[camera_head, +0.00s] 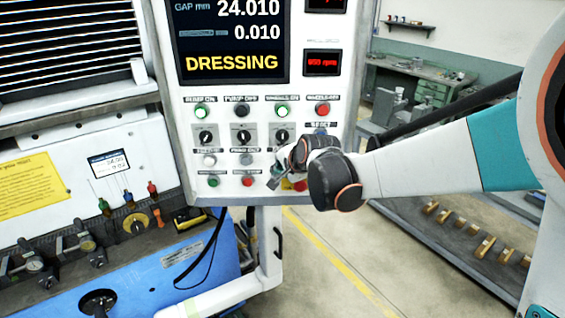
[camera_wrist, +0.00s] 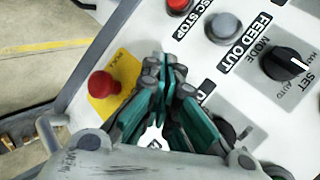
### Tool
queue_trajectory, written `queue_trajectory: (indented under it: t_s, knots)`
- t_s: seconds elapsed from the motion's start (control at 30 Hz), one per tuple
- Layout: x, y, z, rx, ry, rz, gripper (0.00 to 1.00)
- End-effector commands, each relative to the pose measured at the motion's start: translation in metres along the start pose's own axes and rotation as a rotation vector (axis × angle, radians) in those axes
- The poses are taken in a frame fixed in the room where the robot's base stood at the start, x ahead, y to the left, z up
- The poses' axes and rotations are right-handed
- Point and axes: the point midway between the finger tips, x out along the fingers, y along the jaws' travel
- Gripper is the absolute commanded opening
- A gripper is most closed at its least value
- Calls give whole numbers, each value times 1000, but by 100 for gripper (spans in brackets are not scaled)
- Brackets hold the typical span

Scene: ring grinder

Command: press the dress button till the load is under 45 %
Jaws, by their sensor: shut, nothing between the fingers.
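The control panel (camera_head: 225,165) fills the middle of the head view, and its screen (camera_head: 232,45) reads "DRESSING" under 24.010 and 0.010. My gripper (camera_head: 275,180) is at the panel's lower right, fingers shut and empty. In the wrist view its teal fingers (camera_wrist: 165,75) point at the panel face, between a red emergency stop (camera_wrist: 103,85) on a yellow plate and a grey button (camera_wrist: 223,27) near the label "FEED OUT". A label starting with "D" is partly hidden by the fingers. I cannot make out the dress button; whether the fingertips touch anything is unclear. No load figure is readable.
Other buttons and black knobs (camera_head: 206,138) sit close around my gripper, including a red button (camera_head: 248,180). A blue machine (camera_head: 150,270) with gauges stands at the left. A rack with brass-coloured parts (camera_head: 460,235) lies right. Open floor shows below the panel.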

Motion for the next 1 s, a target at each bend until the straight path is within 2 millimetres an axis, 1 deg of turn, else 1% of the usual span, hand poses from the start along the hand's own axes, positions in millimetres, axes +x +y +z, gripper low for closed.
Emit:
queue_trajectory:
  t_s: [0.17, 0.7, 1.0]
  knots:
    - [-3, 2, 3, 0, 0, 0, 0]
    - [-36, 25, 28, -3, -4, -1, 0]
    - [-37, 25, 30, -4, -5, -1, 0]
